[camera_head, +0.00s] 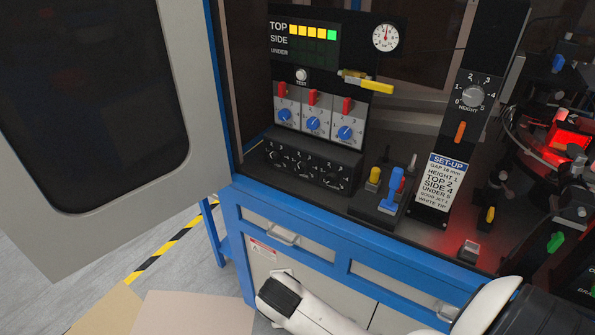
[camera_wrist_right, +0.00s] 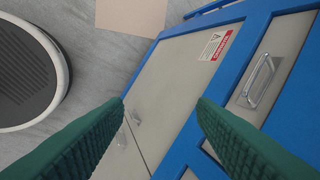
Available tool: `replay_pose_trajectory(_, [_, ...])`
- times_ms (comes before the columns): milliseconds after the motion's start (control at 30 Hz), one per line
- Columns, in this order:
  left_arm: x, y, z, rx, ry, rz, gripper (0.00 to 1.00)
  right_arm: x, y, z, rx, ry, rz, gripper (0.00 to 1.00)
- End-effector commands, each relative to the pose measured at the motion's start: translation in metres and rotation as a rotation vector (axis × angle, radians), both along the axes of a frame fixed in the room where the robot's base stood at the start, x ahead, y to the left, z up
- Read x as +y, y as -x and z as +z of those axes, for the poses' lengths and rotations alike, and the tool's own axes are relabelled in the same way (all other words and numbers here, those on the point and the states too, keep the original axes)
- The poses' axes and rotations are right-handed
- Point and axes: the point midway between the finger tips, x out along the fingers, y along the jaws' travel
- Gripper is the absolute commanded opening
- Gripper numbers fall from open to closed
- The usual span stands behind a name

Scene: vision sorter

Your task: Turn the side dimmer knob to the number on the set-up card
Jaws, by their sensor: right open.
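The set-up card (camera_head: 446,184) is on the dark post at the right of the panel in the head view; its SIDE line reads 4. Three grey dimmer modules sit in a row below the display, with a left blue knob (camera_head: 286,115), a middle blue knob (camera_head: 313,123) and a right blue knob (camera_head: 345,132). Their small labels and pointers are too small to read surely. A red switch stands above each. My right gripper (camera_wrist_right: 161,102) is open and empty, its green fingers over the blue cabinet front. My left gripper is not in view.
The display (camera_head: 312,42) has its TOP row lit and its SIDE and UNDER rows dark. Black knobs (camera_head: 304,167) sit below the dimmers. The open cabinet door (camera_head: 176,90) fills the left.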

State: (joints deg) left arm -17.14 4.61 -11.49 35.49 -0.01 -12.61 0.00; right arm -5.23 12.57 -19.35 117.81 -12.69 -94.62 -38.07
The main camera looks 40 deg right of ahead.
Motion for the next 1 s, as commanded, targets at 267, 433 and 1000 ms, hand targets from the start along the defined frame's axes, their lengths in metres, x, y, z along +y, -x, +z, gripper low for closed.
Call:
replay_pose_trajectory(267, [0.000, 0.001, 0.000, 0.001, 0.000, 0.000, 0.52, -0.044, -0.110, 0.071, 0.132, 0.568, 0.387, 0.52])
replay_pose_trajectory(433, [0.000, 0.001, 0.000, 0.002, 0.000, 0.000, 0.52, -0.082, -0.165, 0.132, 0.319, 0.913, 0.513, 0.52])
replay_pose_trajectory(1000, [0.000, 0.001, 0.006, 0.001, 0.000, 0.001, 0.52, -0.150, -0.208, 0.153, 0.466, 1.083, 0.550, 0.52])
